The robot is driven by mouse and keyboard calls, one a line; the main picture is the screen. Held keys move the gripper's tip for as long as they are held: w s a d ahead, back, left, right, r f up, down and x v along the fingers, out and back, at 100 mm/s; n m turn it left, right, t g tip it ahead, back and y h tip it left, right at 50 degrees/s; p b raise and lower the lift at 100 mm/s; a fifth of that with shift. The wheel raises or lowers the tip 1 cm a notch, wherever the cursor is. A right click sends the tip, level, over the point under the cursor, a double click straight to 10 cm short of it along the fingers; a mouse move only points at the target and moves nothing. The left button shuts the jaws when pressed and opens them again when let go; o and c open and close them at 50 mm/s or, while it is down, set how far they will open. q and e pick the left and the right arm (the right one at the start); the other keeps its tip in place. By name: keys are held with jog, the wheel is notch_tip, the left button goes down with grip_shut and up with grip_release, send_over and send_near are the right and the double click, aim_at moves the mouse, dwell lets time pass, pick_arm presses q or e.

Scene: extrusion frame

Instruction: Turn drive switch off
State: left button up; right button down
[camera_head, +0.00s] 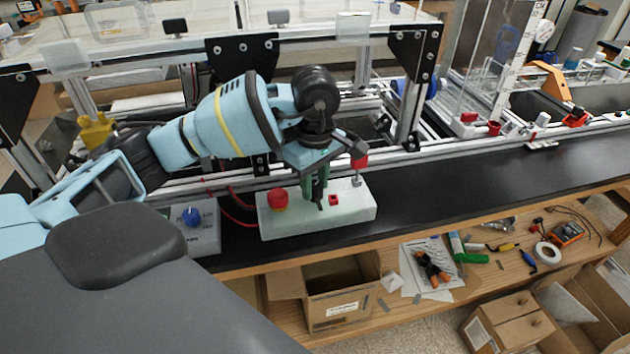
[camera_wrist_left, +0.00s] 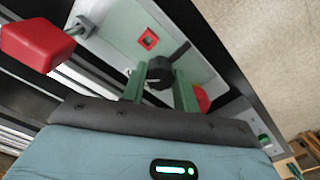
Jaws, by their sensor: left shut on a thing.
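A pale control box (camera_head: 350,212) stands on the black bench top. On it are a red round button (camera_head: 278,199), a small red square (camera_head: 333,200) and a lever with a red handle (camera_head: 359,162). The red handle also shows at the upper left of the left wrist view (camera_wrist_left: 38,42). A black switch knob with a short lever (camera_wrist_left: 160,73) sits on the box between the button and the square. My left gripper (camera_head: 317,194) points down at the box, its green fingers shut on the black switch knob. The fingers partly hide the red button in the wrist view. My right gripper is not in view.
A grey box with a blue knob (camera_head: 191,216) stands left of the control box, with red cables between. Aluminium rails and black brackets (camera_head: 411,60) rise behind. The black bench top (camera_head: 480,180) is clear to the right. A cardboard box (camera_head: 340,290) stands on the wooden shelf below.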

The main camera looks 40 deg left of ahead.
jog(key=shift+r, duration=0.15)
pick_arm(q)
jog(key=n+p, duration=0.2)
jog(key=n, duration=0.4)
jog(key=shift+r, duration=0.2)
jog(key=n+p, duration=0.1)
jog(key=n, duration=0.3)
jog(key=shift+n+p, duration=0.6)
jog(key=shift+n, duration=0.3)
jog(key=n, duration=0.3)
jog(key=shift+f+p, duration=0.1)
jog(key=shift+p, duration=0.3)
jog(key=shift+n, duration=1.6)
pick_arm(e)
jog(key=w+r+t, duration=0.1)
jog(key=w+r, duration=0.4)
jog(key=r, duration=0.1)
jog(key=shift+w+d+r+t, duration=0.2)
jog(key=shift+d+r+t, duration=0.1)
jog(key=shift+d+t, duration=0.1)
pick_arm(q)
jog(key=o, duration=1)
jog(key=shift+f, duration=0.1)
